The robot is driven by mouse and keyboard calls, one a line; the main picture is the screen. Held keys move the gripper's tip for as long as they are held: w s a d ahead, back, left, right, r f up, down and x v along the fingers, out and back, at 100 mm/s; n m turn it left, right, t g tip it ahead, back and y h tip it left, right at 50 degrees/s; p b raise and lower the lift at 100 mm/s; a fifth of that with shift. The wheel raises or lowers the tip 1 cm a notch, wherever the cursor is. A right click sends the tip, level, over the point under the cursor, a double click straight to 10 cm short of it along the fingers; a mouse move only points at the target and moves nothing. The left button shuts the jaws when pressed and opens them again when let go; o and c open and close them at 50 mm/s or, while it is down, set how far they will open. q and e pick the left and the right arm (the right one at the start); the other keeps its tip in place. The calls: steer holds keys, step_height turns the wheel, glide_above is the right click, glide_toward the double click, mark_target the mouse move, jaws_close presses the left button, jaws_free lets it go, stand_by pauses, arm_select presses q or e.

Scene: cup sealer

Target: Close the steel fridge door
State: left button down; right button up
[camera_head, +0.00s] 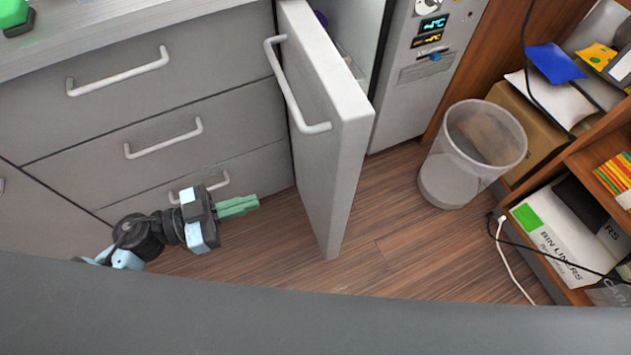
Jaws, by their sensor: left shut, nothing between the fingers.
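The steel fridge door (324,130) stands open, swung out toward me, with its bar handle (292,90) on its left face. My right gripper is not in view.
Grey drawers (90,130) with bar handles line the left side. A mesh waste bin (470,155) stands on the wooden floor (395,225) right of the door. Shelves with a bin liners box (560,240) and a white cable (512,262) are at the right.

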mark_target(331, 177)
arm_select(q)
steer(key=shift+d, duration=0.15)
steer(key=x, duration=1.3)
steer(key=shift+w+d, duration=0.2)
steer(key=shift+d, duration=0.15)
